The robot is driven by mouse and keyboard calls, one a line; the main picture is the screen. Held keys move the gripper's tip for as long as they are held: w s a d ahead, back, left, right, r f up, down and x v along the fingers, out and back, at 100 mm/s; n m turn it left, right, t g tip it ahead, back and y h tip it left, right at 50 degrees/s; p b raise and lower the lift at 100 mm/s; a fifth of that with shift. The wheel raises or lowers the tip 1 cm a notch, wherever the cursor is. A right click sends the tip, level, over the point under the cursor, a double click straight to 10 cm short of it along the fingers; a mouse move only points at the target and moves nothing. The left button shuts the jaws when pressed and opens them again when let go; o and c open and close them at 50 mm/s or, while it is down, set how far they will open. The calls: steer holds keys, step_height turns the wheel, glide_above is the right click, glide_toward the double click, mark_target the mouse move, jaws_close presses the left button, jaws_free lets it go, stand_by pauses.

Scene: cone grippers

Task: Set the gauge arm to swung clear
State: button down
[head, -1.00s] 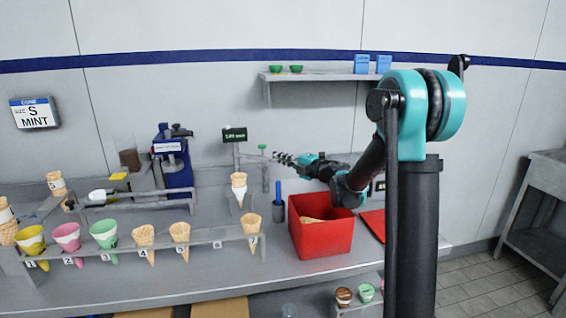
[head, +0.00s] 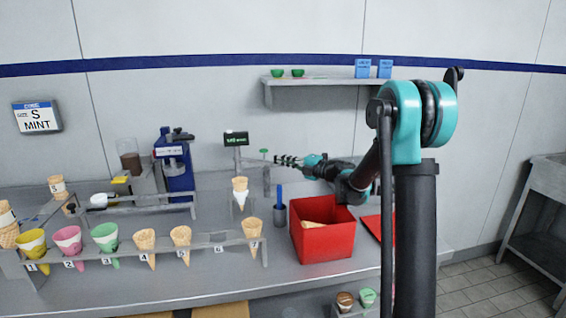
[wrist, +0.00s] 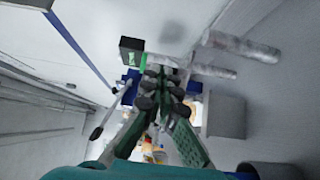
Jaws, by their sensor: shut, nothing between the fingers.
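The gauge appears to be the grey stand with a small dark display (head: 236,138), behind a cone in a white sleeve (head: 240,190). A grey post with a green knob (head: 264,151) stands just right of the display, apparently the gauge arm; its exact angle is hard to tell. My gripper (head: 279,160) is shut and empty, pointing left, close to the right of the green knob. I cannot tell whether they touch. In the wrist view my gripper (wrist: 165,85) covers most of the knob area, and the dark display (wrist: 131,50) shows beyond the fingers.
A red bin (head: 322,245) and a grey cup with a blue stick (head: 281,214) stand below my gripper. A numbered cone rack (head: 205,240) runs along the front. A blue machine (head: 175,170) is at the left. A wall shelf (head: 320,80) is above.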

steer(key=w+n+g+y, duration=0.2)
steer(key=w+n+g, duration=0.2)
steer(key=w, duration=0.6)
steer(key=shift+d+g, duration=0.3)
steer(key=shift+g, duration=0.9)
